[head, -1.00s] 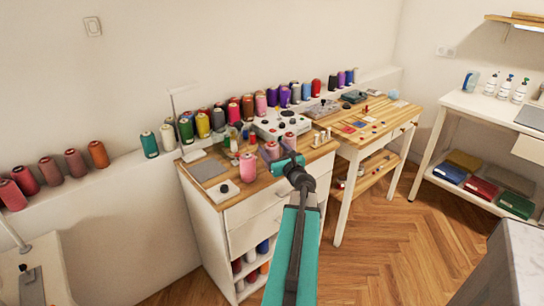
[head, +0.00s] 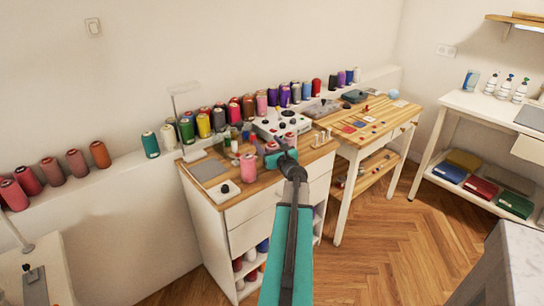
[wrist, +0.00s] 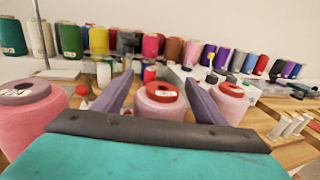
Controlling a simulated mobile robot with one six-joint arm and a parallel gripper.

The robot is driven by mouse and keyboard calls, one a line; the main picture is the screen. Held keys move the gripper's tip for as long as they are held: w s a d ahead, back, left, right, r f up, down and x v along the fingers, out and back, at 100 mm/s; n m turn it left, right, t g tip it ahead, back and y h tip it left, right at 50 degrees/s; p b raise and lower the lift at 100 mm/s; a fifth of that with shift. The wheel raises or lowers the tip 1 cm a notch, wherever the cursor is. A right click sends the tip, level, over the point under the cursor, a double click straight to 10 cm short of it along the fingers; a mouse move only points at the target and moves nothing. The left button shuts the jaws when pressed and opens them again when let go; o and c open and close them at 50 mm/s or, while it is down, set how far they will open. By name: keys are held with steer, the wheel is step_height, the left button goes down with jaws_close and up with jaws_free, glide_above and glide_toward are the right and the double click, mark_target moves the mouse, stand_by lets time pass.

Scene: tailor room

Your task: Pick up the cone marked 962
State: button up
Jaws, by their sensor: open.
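A pink cone with a red top (wrist: 160,101) stands upright in the middle of the wrist view, between the two fingers of my open gripper (wrist: 158,82). It appears just beyond or between the fingertips; contact is not clear. A white label sits on its top, too small to read. A second pink cone (wrist: 231,101) stands to the right, outside the right finger. A third pink cone with a dull mauve top (wrist: 28,118) is at the left, also in the head view (head: 248,167). I cannot tell which cone bears 962. My gripper (head: 273,152) is over the wooden-topped cabinet.
The cabinet top (head: 238,197) also holds a grey pad (head: 209,169) and a white machine with knobs (head: 277,124). Many coloured cones line the wall ledge behind. Small white spools (wrist: 290,127) stand at the right. A work table (head: 378,112) adjoins the cabinet.

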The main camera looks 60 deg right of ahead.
stand_by(0.3)
steer(key=c, duration=1.2)
steer(key=shift+c, duration=0.2)
steer(key=shift+r, duration=0.1)
steer(key=s+a+r+b, duration=0.1)
steer(key=s+a+r, duration=0.1)
steer(key=s, duration=0.5)
steer(key=s+a+r+b, duration=0.1)
steer(key=s+a+r, duration=0.2)
steer(key=s, duration=0.5)
steer(key=shift+a, duration=0.25)
steer(key=shift+f, duration=0.1)
